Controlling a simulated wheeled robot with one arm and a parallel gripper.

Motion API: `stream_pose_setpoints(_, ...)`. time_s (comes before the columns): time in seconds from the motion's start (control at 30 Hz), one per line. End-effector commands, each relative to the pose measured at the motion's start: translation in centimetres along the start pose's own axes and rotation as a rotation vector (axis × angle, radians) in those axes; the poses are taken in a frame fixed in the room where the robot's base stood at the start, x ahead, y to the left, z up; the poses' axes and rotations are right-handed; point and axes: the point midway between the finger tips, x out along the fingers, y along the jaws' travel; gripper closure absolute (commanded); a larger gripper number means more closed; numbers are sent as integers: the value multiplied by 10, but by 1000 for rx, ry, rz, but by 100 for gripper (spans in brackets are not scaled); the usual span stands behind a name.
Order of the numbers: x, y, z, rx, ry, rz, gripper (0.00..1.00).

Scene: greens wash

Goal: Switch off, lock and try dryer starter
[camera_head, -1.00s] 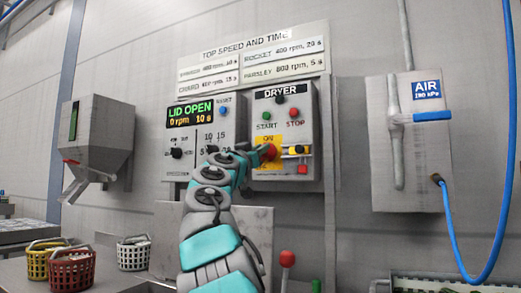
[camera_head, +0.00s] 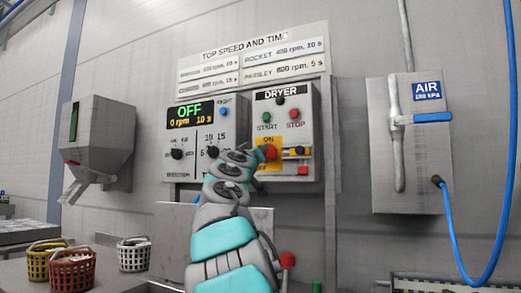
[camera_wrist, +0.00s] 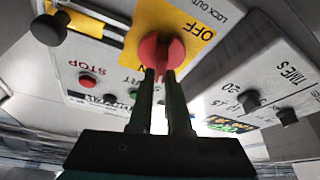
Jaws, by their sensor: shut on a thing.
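The dryer starter (camera_head: 305,100) is a grey wall box labelled DRYER, with a green START button (camera_head: 267,118) and a red STOP button (camera_head: 294,114). Below them is a red rotary handle (camera_head: 268,153) on a yellow plate (camera_head: 267,140) where ON can be read. In the wrist view, my gripper (camera_wrist: 163,76) is shut on the red handle (camera_wrist: 160,48), with OFF on the yellow plate beside it. My arm hides the fingers in the head view. A black-knobbed slide (camera_head: 297,151) and a red padlock-like piece (camera_head: 303,170) sit right of the handle.
The speed panel (camera_head: 204,138) left of the starter has a display (camera_head: 190,113) reading OFF, 0 rpm, 10 s. A blue air valve handle (camera_head: 432,117) and hose are at right. Several baskets stand lower left, including a red one (camera_head: 72,272). A red-knobbed lever (camera_head: 288,260) stands below.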

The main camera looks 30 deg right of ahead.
Motion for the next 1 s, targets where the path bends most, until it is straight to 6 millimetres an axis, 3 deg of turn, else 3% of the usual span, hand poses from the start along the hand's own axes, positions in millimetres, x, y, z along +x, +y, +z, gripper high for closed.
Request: stream_pose_setpoints(1.0,-2,-8,1,-823,2,-349,100)
